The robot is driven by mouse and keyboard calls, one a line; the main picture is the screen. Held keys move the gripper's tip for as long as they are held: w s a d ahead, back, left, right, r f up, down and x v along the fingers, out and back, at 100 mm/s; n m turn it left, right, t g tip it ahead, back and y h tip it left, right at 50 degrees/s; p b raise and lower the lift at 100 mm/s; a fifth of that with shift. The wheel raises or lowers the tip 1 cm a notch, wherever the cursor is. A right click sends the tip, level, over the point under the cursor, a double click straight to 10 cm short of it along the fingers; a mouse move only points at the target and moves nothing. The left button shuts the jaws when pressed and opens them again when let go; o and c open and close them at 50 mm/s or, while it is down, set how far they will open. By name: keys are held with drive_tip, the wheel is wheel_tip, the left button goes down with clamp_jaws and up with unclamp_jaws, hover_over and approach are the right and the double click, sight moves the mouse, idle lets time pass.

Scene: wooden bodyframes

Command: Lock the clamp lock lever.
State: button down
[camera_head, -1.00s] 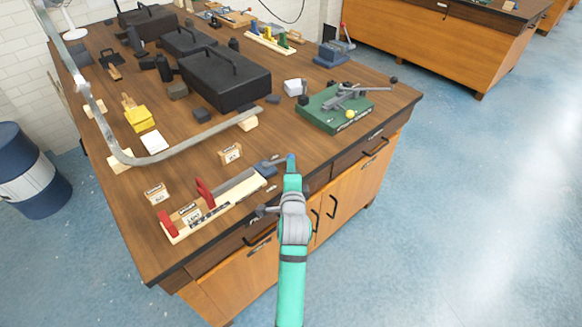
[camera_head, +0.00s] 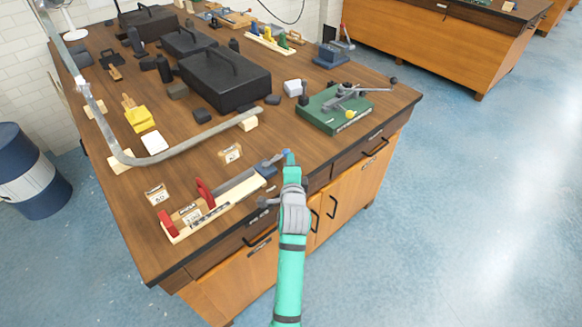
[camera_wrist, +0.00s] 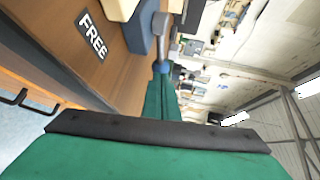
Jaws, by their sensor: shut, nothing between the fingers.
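The clamp (camera_head: 232,193) lies along the front edge of the wooden workbench, with red jaws, a metal bar and a blue-grey block (camera_head: 264,169) at its right end. A short grey lock lever (camera_head: 276,160) with a blue tip sticks out from this block toward the right. In the wrist view the lever (camera_wrist: 160,40) runs from beside the blue block (camera_wrist: 140,30) to the tip of my gripper (camera_wrist: 161,78). My gripper (camera_head: 290,161) is shut and empty, its green fingertips at the lever's blue end. Whether they touch is unclear. A "FREE" label (camera_wrist: 93,35) shows on the bench beside the block.
A green fixture (camera_head: 336,108) with a metal lever stands right of the clamp. A curved metal bar (camera_head: 180,142) and a black toolbox (camera_head: 226,78) lie behind it. Drawers with handles (camera_head: 262,240) are below the edge. The floor at right is clear.

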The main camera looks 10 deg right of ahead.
drive_tip(key=v, duration=1)
drive_tip(key=shift+s, duration=0.4)
drive_tip(key=shift+a, duration=0.15)
drive_tip(key=s+a+f+n+y, duration=0.1)
drive_tip(key=s+a+f+n, duration=0.2)
drive_tip(key=s+f+n, duration=0.5)
drive_tip(key=s+a+f+n+y, duration=0.1)
drive_tip(key=s+a+f+n, duration=0.2)
drive_tip(key=s, duration=0.9)
drive_tip(key=s+a+r+n, duration=0.1)
drive_tip(key=s+a+n, duration=0.3)
drive_tip(key=s, duration=0.7)
drive_tip(key=s+a+n+y, duration=0.1)
drive_tip(key=s+a+n, duration=0.2)
drive_tip(key=s, duration=0.7)
drive_tip(key=shift+s+a+r+n, duration=0.35)
drive_tip(key=shift+n, duration=0.85)
